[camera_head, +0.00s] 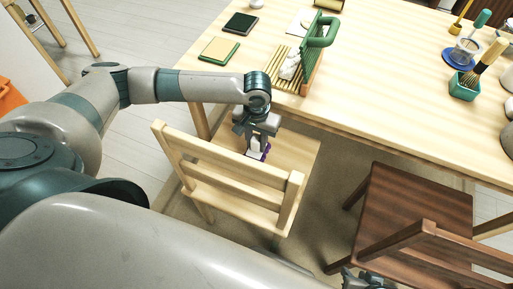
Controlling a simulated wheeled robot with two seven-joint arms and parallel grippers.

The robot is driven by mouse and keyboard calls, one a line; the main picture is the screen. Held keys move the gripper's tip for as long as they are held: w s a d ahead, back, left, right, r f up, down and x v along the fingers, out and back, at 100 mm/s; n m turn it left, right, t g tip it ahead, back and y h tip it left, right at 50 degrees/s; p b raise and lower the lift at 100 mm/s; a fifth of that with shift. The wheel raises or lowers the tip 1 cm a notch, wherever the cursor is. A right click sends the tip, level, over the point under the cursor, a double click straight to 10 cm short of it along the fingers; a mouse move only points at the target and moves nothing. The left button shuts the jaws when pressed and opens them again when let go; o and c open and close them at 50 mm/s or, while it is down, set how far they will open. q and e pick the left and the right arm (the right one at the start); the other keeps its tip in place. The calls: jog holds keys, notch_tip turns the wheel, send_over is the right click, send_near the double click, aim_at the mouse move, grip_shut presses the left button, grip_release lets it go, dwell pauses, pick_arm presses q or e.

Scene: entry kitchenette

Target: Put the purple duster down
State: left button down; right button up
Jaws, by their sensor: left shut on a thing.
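The purple duster (266,153) shows only as a small purple piece below my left gripper (258,146). My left gripper points down over the seat of the light wooden chair (298,151) and is shut on the duster. The chair's backrest and the gripper hide most of the duster. I cannot tell whether the duster touches the seat. My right gripper (364,280) shows only in part at the bottom edge, near the dark chair, and its jaws cannot be made out.
The light wooden table (385,83) stands behind the chair. It bears a green-handled rack (318,45), a green-edged board (219,50), a dark pad (241,23) and a green pot with a brush (464,88). A dark brown chair (415,200) stands at right. Much of the table's middle is clear.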

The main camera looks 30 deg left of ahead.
aim_at(257, 149)
pick_arm(q)
notch_tip(257, 149, down, 3)
jog(key=shift+r+b, duration=0.15)
jog(key=shift+b, duration=0.15)
jog(key=shift+f, duration=0.6)
pick_arm(e)
jog(key=shift+w+a+r+t+y, duration=0.3)
jog(key=shift+w+a+t, duration=0.1)
jog(key=shift+w+a, duration=0.25)
jog(key=shift+s+d, duration=0.1)
pick_arm(q)
jog(key=c, duration=1.4)
grip_release()
jog(key=shift+f, duration=0.1)
pick_arm(e)
jog(key=shift+s+d+f, duration=0.15)
jog(key=shift+d+f, duration=0.15)
jog(key=shift+f, duration=0.05)
jog(key=shift+a, duration=0.1)
